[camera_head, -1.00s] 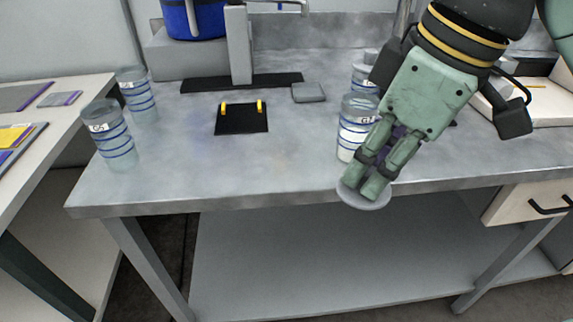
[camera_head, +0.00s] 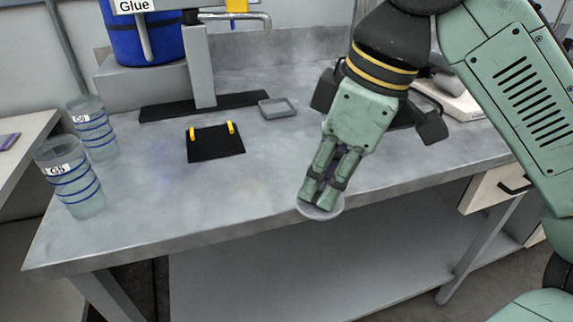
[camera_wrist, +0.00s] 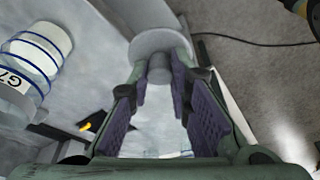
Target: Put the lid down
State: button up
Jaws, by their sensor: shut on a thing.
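My gripper (camera_head: 319,190) is shut on the round grey lid (camera_head: 306,210). It holds the lid at the table's front edge, hiding part of it. In the wrist view the lid (camera_wrist: 160,42) has a short knob between the fingertips of my gripper (camera_wrist: 158,78). A clear jar with blue rings, labelled G7 (camera_wrist: 48,48), stands left of the lid there. My arm seems to hide that jar in the head view.
Jars G5 (camera_head: 72,190) and G6 (camera_head: 98,135) stand at the table's left. A black mat with yellow prongs (camera_head: 215,148) and a small grey dish (camera_head: 278,108) lie mid-table. The blue Glue container (camera_head: 150,42) is behind. The front middle of the grey table (camera_head: 205,210) is clear.

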jog(key=w+a, duration=0.1)
jog(key=w, duration=0.2)
jog(key=w+a, duration=0.2)
jog(key=w, duration=0.1)
jog(key=w+a+f, duration=0.1)
jog(key=w, duration=0.2)
jog(key=shift+a+p, duration=0.2)
jog(key=shift+p, duration=0.2)
jog(key=shift+f, duration=1.7)
jog(key=shift+f, duration=0.15)
jog(key=o, duration=0.8)
jog(key=p+v, duration=0.1)
jog(key=v, duration=1.1)
jog(key=shift+s, duration=0.1)
